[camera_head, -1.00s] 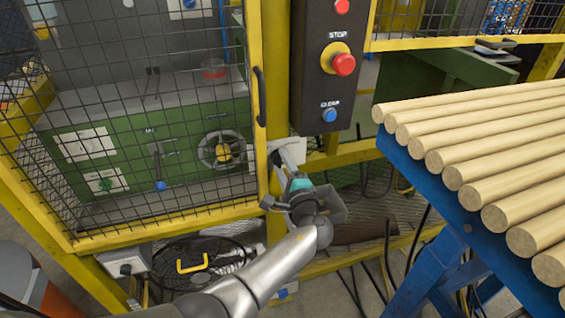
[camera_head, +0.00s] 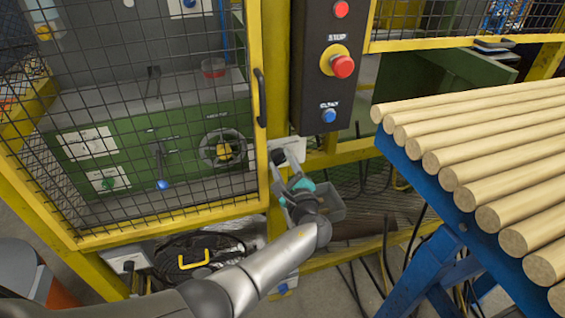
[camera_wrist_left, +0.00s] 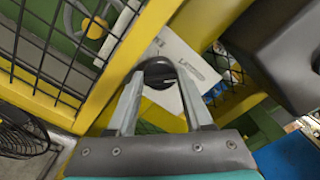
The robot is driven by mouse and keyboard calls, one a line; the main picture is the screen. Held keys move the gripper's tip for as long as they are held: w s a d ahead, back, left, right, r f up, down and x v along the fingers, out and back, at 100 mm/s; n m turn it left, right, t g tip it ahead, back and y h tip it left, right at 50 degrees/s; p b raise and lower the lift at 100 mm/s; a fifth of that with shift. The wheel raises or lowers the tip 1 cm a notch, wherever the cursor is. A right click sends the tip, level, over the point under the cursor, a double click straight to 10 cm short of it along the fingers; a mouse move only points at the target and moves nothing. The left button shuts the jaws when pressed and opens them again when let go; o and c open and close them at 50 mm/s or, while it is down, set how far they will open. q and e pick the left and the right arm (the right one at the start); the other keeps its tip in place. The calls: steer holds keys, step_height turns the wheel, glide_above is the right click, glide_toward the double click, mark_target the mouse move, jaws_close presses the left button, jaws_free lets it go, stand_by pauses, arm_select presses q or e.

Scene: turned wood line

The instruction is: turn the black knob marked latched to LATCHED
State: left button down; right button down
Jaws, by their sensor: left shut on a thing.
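The black knob (camera_wrist_left: 158,73) sits on a white plate (camera_wrist_left: 196,66) with the printed word LATCHED to the right of the knob. A pale mark shows on the knob, but I cannot tell clearly where it points. The plate (camera_head: 294,146) is fixed to the yellow post beside the cage door. In the head view the knob (camera_head: 278,157) is a small dark spot at my fingertips. My left gripper (camera_head: 286,168) is shut on the knob, with one finger on each side of it in the left wrist view (camera_wrist_left: 160,80). My right gripper is not in view.
A dark control box with a red stop button (camera_head: 343,67) and a blue button (camera_head: 329,115) hangs above the plate. The yellow mesh door (camera_head: 150,229) is to the left. Wooden rods (camera_head: 480,150) lie on a blue stand (camera_head: 420,187) at the right.

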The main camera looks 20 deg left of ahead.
arm_select(q)
steer(key=shift+w+a+r, duration=0.1)
steer(key=shift+r, duration=0.05)
steer(key=c, duration=0.6)
jaws_free()
steer(key=p+v, duration=0.2)
steer(key=v, duration=1.3)
